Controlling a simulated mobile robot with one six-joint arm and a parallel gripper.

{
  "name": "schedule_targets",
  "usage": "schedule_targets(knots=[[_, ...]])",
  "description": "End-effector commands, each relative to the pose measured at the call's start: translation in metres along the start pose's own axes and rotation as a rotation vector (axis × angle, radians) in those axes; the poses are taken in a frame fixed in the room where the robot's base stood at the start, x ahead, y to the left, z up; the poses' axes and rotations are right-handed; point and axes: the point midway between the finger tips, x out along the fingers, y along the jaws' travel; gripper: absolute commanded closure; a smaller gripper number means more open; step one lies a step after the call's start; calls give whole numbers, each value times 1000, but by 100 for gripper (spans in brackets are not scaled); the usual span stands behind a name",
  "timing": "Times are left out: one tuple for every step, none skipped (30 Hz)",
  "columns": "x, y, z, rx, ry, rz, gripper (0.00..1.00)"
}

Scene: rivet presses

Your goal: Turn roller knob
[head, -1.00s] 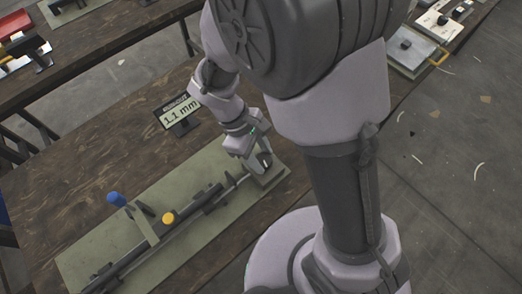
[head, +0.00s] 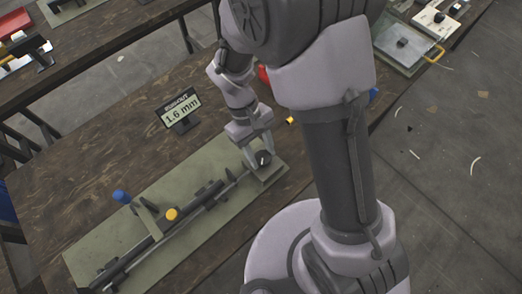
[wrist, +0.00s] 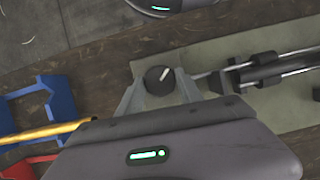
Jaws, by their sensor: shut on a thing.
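The roller knob (head: 263,158) is a round black knob with a white pointer line, on a block at the right end of a green base plate (head: 106,235). In the wrist view the knob (wrist: 160,79) sits between my two fingers. My gripper (head: 257,162) reaches down from above and is shut on it; it also shows in the wrist view (wrist: 158,88). The pointer line points to the upper right in the wrist view. A small sign (head: 180,108) behind the plate reads 1.6 mm.
In the wrist view a blue holder (wrist: 45,105), a red holder (wrist: 28,168) and a yellow rod (wrist: 40,133) lie at the left.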

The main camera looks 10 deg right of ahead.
Motion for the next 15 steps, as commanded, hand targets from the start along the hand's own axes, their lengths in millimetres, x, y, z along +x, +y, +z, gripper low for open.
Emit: schedule_targets(knots=[[0,0,0,1,1,-1,98],[0,0,0,2,1,-1,98],[0,0,0,2,1,-1,98],[0,0,0,2,1,-1,98],[0,0,0,1,1,-1,98],[0,0,0,1,1,-1,98],[0,0,0,1,1,-1,98],[0,0,0,1,1,-1,98],[0,0,0,1,1,-1,98],[0,0,0,1,1,0,98],[0,0,0,1,1,0,51],[0,0,0,1,1,0,44],[0,0,0,1,1,0,38],[0,0,0,1,1,0,36],[0,0,0,1,1,0,36]])
